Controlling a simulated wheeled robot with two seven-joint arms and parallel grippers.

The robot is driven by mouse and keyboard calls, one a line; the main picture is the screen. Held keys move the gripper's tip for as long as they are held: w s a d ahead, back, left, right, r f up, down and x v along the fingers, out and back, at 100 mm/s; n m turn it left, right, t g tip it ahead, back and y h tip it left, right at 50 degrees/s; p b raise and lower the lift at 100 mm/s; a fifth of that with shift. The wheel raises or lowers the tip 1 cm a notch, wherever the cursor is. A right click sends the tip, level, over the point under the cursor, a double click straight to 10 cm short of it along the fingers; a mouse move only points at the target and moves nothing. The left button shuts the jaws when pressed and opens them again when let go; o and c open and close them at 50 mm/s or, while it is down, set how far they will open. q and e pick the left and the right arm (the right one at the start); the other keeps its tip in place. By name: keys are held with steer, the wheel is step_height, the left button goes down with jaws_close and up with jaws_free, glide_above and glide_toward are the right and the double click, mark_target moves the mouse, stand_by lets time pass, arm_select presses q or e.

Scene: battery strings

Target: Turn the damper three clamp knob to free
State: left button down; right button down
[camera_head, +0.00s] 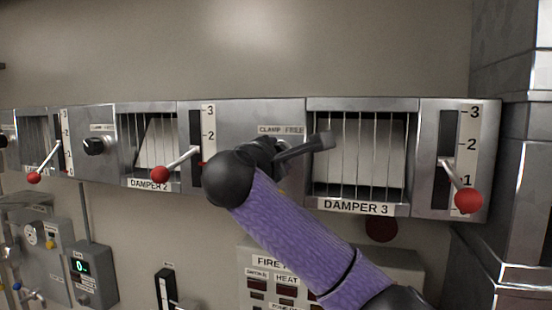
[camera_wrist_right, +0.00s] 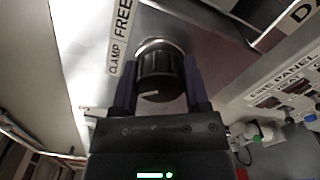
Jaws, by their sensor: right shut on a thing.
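The damper three clamp knob (camera_wrist_right: 160,72) is a black ribbed knob on a silver collar in the right wrist view. Its white pointer line shows on its face. The label beside it reads CLAMP and FREE (camera_wrist_right: 121,35); it also shows in the head view above my gripper (camera_head: 281,130). My right gripper (camera_wrist_right: 158,82) has one finger on each side of the knob and is shut on it. In the head view my right gripper (camera_head: 272,154) and wrist hide the knob. My left gripper is not in view.
The DAMPER 3 grille (camera_head: 358,150) is right of the knob. Its red-ball lever (camera_head: 468,198) sits low, near 1. The damper 2 lever (camera_head: 161,174) and its clamp knob (camera_head: 95,145) are to the left. A fire panel (camera_head: 265,263) hangs below.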

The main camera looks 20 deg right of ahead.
steer(key=m+b, duration=0.1)
steer(key=m, duration=0.2)
steer(key=shift+f+b, duration=0.25)
steer(key=shift+b, duration=0.15)
steer(key=m+b, duration=0.1)
steer(key=m, duration=0.3)
steer(key=shift+m+b, duration=0.35)
steer(key=shift+m, duration=0.05)
steer(key=m, duration=0.4)
steer(key=shift+b, duration=0.4)
steer(key=shift+m, duration=2.5)
